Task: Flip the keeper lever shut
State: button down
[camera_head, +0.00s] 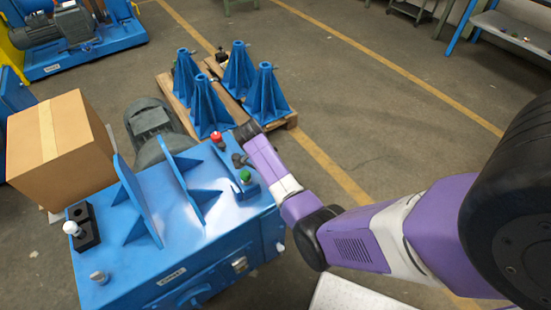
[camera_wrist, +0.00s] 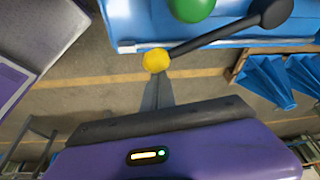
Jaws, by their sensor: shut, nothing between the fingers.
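In the wrist view a dark lever (camera_wrist: 222,34) runs from a rounded black end at upper right to a yellow ball knob (camera_wrist: 156,60); it looks like the keeper lever. My gripper (camera_wrist: 158,76) is shut and empty, its grey fingertips just below the yellow knob in the picture. I cannot tell whether they touch it. A green knob (camera_wrist: 192,6) is above the lever. In the head view my arm reaches to the right edge of the blue machine (camera_head: 190,262), near a green knob (camera_head: 246,176) and a red knob (camera_head: 217,137). My fingertips and the yellow knob are hidden there.
A black block with a white knob (camera_head: 72,228) and upright blue plates (camera_head: 137,198) stand on the machine. A cardboard box (camera_head: 58,150) is at left. Blue stands (camera_head: 208,100) sit on a pallet behind. The floor at right is clear.

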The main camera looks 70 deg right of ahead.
jog(key=w+a+m+g, duration=0.1)
jog(key=a+m, duration=0.2)
jog(key=a, duration=0.3)
jog(key=shift+w+a+y, duration=0.25)
jog(key=shift+w+y, duration=0.05)
jog(key=shift+w+a, duration=0.1)
jog(key=shift+w, duration=0.05)
jog(key=s+d+r+p, duration=0.1)
jog(key=s+d, duration=0.2)
jog(key=d, duration=0.1)
jog(key=b+v, duration=0.1)
jog(key=v, duration=0.8)
jog(key=shift+a+r, duration=0.3)
jog(key=shift+w, duration=0.1)
